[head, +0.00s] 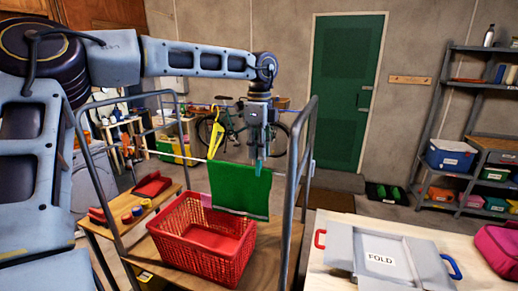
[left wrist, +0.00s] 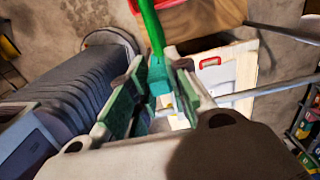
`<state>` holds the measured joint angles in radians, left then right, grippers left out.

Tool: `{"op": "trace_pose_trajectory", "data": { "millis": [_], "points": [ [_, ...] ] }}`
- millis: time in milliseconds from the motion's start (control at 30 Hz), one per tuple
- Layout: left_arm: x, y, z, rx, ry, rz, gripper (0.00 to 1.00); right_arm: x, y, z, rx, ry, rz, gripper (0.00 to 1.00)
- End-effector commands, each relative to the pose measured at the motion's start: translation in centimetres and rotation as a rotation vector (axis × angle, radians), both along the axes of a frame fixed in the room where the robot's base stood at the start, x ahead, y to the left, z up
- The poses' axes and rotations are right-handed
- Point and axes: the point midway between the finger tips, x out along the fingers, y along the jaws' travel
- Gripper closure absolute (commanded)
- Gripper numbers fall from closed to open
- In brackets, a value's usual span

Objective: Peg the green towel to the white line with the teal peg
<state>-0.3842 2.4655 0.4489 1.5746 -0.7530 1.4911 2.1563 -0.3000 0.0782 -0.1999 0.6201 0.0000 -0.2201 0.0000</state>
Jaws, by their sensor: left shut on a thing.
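The green towel (head: 240,188) hangs over the white line (head: 185,156), above the red basket; its edge shows as a narrow green strip in the left wrist view (left wrist: 152,27). My left gripper (head: 261,147) points down above the towel's right end. It is shut on the teal peg (head: 259,166), which sits between the fingertips in the left wrist view (left wrist: 158,77). The peg's lower end overlaps the towel's top right corner in the head view. I cannot tell whether its jaws are around the towel and line. My right gripper is not in view.
A red basket (head: 180,253) stands on the wooden cart shelf between grey metal rails (head: 293,180). A grey folding board (head: 345,247) lies on the right table.

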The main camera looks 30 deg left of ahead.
Motion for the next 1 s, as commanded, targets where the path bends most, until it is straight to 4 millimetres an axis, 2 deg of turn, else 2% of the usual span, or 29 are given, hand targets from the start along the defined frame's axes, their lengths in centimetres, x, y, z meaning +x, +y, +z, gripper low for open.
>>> {"op": "trace_pose_trajectory", "data": {
  "millis": [933,967,1000],
  "points": [
    [0.0,0.0,-3.0,0.001,0.001,-0.001,1.0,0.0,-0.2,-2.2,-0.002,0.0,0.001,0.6],
    [0.0,0.0,-2.9,0.001,0.001,-0.001,0.78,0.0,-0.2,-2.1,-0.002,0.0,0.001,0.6],
    [0.0,0.0,-2.9,0.001,0.001,-0.001,0.72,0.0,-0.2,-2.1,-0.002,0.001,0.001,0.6]
  ]
}}
